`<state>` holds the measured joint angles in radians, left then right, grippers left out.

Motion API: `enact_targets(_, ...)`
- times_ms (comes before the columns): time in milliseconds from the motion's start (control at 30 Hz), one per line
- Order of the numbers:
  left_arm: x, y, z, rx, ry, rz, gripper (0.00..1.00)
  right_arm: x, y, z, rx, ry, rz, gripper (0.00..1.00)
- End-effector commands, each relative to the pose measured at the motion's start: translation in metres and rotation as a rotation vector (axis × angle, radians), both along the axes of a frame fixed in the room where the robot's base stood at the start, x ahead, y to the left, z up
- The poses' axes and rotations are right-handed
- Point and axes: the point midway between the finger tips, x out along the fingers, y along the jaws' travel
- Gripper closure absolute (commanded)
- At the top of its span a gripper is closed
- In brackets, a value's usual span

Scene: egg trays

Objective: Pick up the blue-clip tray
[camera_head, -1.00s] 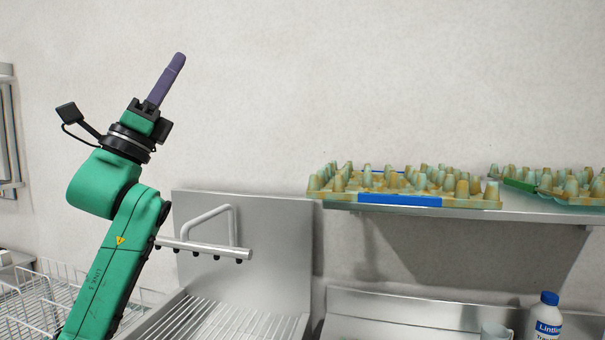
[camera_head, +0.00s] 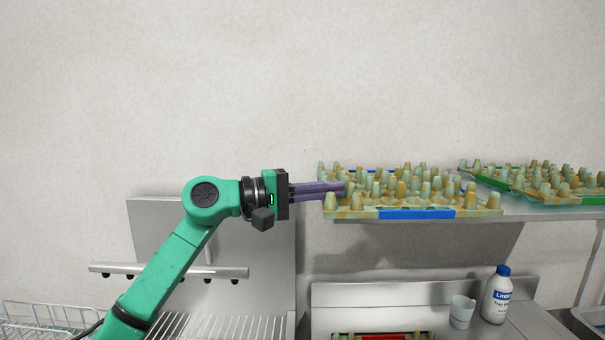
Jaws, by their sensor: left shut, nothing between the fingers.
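The blue-clip tray (camera_head: 478,212) is a stained, pale green and tan egg tray with a blue clip (camera_head: 416,214) on its front edge. It lies on the metal wall shelf, right of the middle. My left gripper (camera_head: 340,188) is shut and empty, with long purple fingers pointing right. Its fingertips overlap the left end of the tray in the picture. I cannot tell whether they touch it. My right gripper is not in view.
A green-clip tray (camera_head: 578,201) lies right of it on the shelf (camera_head: 535,216). Below stand a white bottle (camera_head: 496,298) with a blue cap and a white cup (camera_head: 461,313). A red-clip tray (camera_head: 383,337) shows at the bottom edge. A wire rack (camera_head: 38,318) is at lower left.

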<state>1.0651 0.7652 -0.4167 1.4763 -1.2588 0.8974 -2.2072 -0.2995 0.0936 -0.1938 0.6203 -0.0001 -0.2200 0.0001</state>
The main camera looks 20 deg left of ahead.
Motion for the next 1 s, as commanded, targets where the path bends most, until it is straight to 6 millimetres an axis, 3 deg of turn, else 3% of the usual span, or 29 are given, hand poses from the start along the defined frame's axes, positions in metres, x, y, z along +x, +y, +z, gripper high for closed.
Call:
enact_targets(33, 0.005, -0.010, 0.008, -0.002, 0.002, -0.005, 1.00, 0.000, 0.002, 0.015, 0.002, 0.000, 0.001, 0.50)
enact_targets(300, -0.030, -0.020, 0.002, 0.001, 0.001, -0.001, 1.00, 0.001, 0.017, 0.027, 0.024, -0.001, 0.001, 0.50)
enact_targets(633, -0.033, -0.020, 0.000, -0.001, 0.000, -0.001, 1.00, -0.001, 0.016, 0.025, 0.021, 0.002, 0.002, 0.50)
enact_targets(800, -0.046, -0.024, -0.005, 0.001, -0.004, -0.002, 1.00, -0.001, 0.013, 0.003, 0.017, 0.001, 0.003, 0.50)
enact_targets(1000, -0.050, -0.026, 0.000, -0.001, -0.001, -0.001, 1.00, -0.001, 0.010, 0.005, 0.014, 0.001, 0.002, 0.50)
